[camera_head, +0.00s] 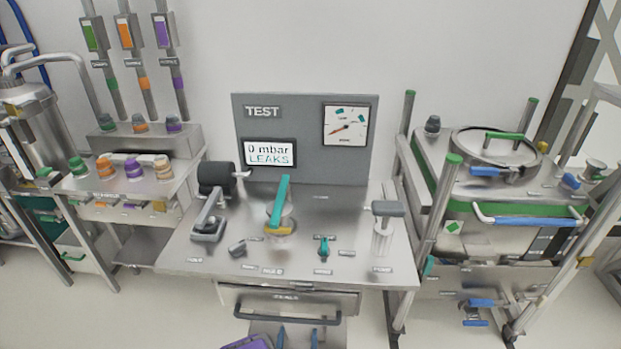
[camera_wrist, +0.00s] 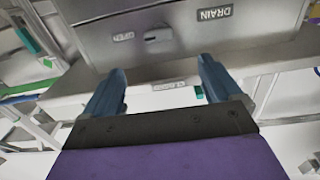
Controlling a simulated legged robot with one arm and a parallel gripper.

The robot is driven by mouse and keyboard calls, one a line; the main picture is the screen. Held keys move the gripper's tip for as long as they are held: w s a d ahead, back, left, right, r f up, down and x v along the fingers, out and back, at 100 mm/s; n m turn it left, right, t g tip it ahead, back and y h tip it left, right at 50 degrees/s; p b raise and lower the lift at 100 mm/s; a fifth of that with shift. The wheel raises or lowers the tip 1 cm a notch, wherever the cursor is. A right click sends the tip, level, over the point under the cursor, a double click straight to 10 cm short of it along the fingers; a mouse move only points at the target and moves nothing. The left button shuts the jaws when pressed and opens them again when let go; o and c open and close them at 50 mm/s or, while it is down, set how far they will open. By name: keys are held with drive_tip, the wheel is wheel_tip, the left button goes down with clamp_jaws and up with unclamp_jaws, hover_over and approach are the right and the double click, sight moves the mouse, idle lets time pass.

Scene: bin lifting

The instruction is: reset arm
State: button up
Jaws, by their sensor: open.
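My gripper (camera_wrist: 157,88) is open and empty in the wrist view, with two blue fingers spread apart on a dark mount and a purple body behind. A grey panel labelled DRAIN (camera_wrist: 225,12) lies beyond the fingers; I see nothing between them. In the head view my gripper (camera_head: 299,337) shows at the bottom edge, its blue fingers in front of the lower part of the test bench and below its drawer handle. Most of my arm is out of the head view.
The test bench (camera_head: 330,262) carries a teal lever (camera_head: 278,205), a black cylinder (camera_head: 215,177) and a gauge panel (camera_head: 290,108) reading "0 mbar LEAKS". A drawer handle (camera_head: 288,318) sticks out in front. A steel vessel (camera_head: 497,150) stands right, a shelf with coloured caps (camera_head: 120,182) left.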

drive_tip(key=w+a+r+m+g+y, duration=0.25)
drive_tip(key=w+a+r+g, duration=0.2)
drive_tip(key=a+g, duration=0.35)
drive_tip(key=s+d+r+n+g+y, duration=0.1)
drive_tip(key=s+r+g, duration=0.15)
drive_tip(key=r, duration=0.55)
drive_tip(key=s+d+r+n+g+y, duration=0.1)
drive_tip(key=s+r+g, duration=0.15)
drive_tip(key=r, duration=0.45)
drive_tip(key=s+d+r+g+h, duration=0.1)
drive_tip(key=s+d+r+g, duration=0.1)
drive_tip(key=s+d+r, duration=0.3)
drive_tip(key=s+d+r+g+h, duration=0.1)
drive_tip(key=s+d+r, duration=0.5)
drive_tip(key=s+d, duration=0.6)
drive_tip(key=s+d+r+n+g+h, duration=0.1)
drive_tip(key=s+d+r+g+h, duration=0.1)
drive_tip(key=s+d+r, duration=0.3)
drive_tip(key=s+d+g, duration=0.1)
drive_tip(key=s+d, duration=0.3)
drive_tip(key=s, duration=0.5)
drive_tip(key=shift+r+g, duration=0.35)
drive_tip(key=shift+g, duration=0.05)
drive_tip(key=shift+a, duration=0.1)
